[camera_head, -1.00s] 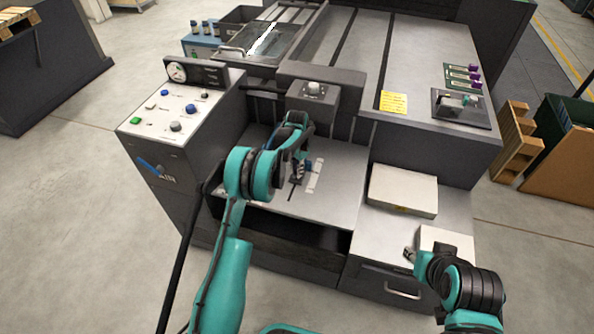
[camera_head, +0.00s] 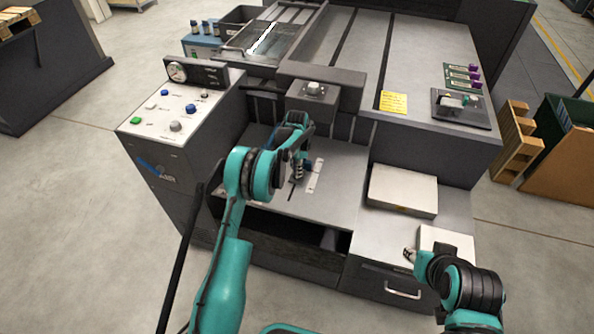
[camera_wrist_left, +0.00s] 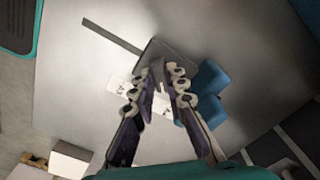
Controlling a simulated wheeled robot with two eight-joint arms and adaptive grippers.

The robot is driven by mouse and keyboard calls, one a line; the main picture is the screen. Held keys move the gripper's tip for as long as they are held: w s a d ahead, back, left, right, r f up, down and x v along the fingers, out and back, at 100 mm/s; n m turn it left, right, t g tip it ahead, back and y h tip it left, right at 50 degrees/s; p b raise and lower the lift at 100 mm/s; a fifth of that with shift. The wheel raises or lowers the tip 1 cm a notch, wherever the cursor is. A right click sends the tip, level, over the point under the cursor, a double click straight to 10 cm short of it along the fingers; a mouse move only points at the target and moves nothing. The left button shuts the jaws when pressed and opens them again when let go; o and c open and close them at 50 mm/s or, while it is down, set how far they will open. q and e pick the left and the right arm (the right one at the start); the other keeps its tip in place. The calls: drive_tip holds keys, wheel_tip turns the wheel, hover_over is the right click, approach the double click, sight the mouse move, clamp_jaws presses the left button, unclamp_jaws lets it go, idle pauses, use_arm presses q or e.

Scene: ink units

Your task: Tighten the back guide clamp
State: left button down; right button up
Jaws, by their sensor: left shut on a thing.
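The back guide clamp shows in the left wrist view as a dark plate (camera_wrist_left: 170,50) with blue parts (camera_wrist_left: 209,80) beside it, on a pale grey plate (camera_head: 335,185). A dark slot (camera_wrist_left: 112,37) and a white marked strip (camera_wrist_left: 118,88) lie near it. My left gripper (camera_head: 299,170) reaches down over the clamp; in the wrist view (camera_wrist_left: 162,82) its fingertips are around a small part at the dark plate, mostly hidden between them. My right gripper (camera_head: 408,254) is apart, at the lower right above the drawer unit; its fingers are too small to read.
A control panel (camera_head: 165,115) with buttons stands at the left. A dark block (camera_head: 312,92) overhangs behind the clamp. A pale box (camera_head: 402,190) lies at the right, with a smaller white block (camera_head: 446,241) by my right gripper.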

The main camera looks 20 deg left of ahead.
use_arm(q)
drive_tip(key=c, duration=1.5)
unclamp_jaws()
drive_tip(key=shift+c, duration=0.2)
drive_tip(key=shift+r, duration=0.1)
wheel_tip(320, 180, up, 12)
